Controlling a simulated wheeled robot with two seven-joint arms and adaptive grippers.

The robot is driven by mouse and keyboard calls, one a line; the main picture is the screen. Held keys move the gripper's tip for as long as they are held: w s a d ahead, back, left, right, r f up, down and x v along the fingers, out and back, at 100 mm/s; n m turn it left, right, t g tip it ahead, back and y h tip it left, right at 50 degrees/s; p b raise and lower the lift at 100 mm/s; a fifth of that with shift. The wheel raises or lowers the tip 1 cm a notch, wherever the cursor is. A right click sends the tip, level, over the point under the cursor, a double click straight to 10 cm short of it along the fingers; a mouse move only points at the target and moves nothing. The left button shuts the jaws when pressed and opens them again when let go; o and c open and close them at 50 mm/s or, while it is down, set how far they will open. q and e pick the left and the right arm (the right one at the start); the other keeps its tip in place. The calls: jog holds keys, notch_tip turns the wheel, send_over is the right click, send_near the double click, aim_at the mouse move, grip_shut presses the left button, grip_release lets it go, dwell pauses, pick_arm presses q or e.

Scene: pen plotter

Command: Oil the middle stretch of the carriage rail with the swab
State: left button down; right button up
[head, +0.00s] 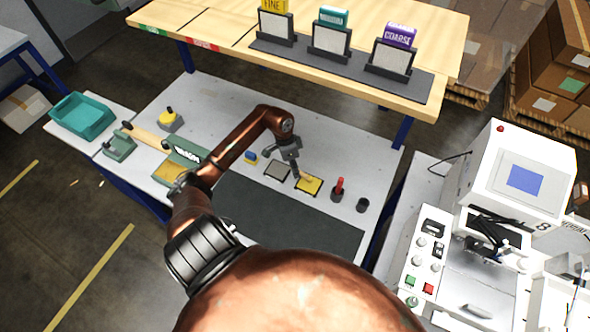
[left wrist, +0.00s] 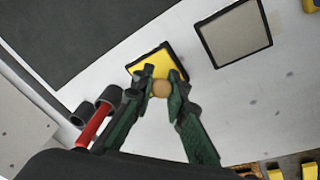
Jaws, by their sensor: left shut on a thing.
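My left gripper (head: 296,174) reaches down over the bench beside a yellow pad in a black frame (head: 311,186). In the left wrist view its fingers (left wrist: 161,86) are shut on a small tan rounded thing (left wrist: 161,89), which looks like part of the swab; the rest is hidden. This thing shows in front of the yellow pad (left wrist: 151,66); I cannot tell whether they touch. A white machine with a blue screen (head: 515,185) stands at the right, with a dark mechanism (head: 487,232) in its opening. I cannot make out the carriage rail clearly. My right gripper is not in view.
A grey pad (head: 277,171) lies beside the yellow one. A red-handled tool (head: 339,187) stands in a dark cup, near an empty dark cup (head: 362,205). A dark mat (head: 290,213) covers the bench front. A teal bin (head: 82,117) is at the left, a shelf (head: 225,30) behind.

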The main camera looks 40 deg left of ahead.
pick_arm(q)
jog(key=shift+f, duration=0.2)
dwell(0.6)
jog(key=shift+f, duration=0.35)
jog(key=shift+f, duration=0.1)
dwell(0.6)
jog(key=shift+f, duration=0.1)
dwell(1.6)
jog(key=shift+p+v, duration=1)
jog(key=shift+p, duration=0.15)
notch_tip(320, 180, up, 3)
jog(key=p, duration=0.3)
jog(key=shift+w+d, duration=0.1)
jog(key=shift+d, duration=0.05)
jog(key=shift+d+p+v, duration=0.2)
jog(key=shift+p+v, duration=0.9)
jog(key=shift+p, duration=0.05)
